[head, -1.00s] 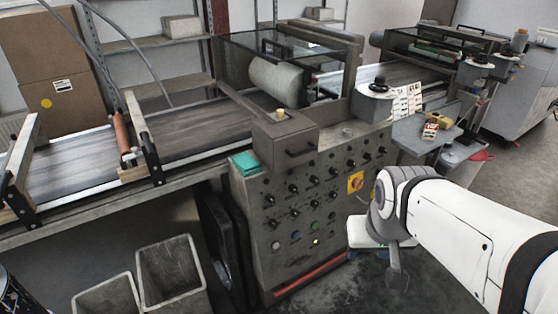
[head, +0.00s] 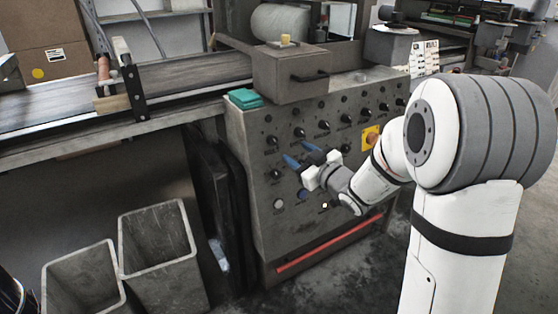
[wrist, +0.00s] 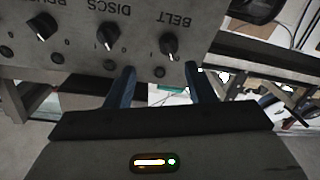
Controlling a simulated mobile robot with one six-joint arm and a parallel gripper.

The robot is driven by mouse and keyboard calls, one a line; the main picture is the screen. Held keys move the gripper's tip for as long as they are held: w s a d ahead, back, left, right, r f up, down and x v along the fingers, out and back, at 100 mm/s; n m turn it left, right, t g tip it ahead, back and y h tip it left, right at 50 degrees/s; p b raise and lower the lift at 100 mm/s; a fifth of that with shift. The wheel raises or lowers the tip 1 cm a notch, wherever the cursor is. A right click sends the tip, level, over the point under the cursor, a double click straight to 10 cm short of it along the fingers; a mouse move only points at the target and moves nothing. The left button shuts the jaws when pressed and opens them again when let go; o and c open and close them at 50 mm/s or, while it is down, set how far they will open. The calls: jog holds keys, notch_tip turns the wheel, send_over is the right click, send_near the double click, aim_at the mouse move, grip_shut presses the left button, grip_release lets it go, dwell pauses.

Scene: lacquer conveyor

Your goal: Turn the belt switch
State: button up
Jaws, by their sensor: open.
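The belt switch (wrist: 169,45) is a small dark knob with a pale pointer under the printed word BELT in the wrist view. My gripper (wrist: 157,68) is open, with its two blue fingers apart. In that view the switch lies beyond the fingertips, nearly in line with the gap, and nothing is between the fingers. In the head view my gripper (head: 301,153) is in front of the grey control panel (head: 250,225). Which knob there is the belt switch cannot be told.
More knobs sit beside the belt switch, one marked DISCS (wrist: 108,36). A yellow switch plate (head: 371,138) is on the panel's right part. A teal block (head: 244,98) lies on the cabinet top. Two grey bins (head: 158,245) stand on the floor at the left.

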aim_at(277, 144)
jog(key=shift+n+y, duration=0.3)
jog(key=shift+y, duration=0.2)
jog(key=x, duration=0.2)
jog(key=b+x, duration=0.1)
jog(key=x, duration=0.5)
jog(key=shift+s+a+f, duration=0.15)
jog(key=shift+a+f, duration=0.25)
jog(key=shift+c, duration=0.4)
jog(key=c, duration=0.9)
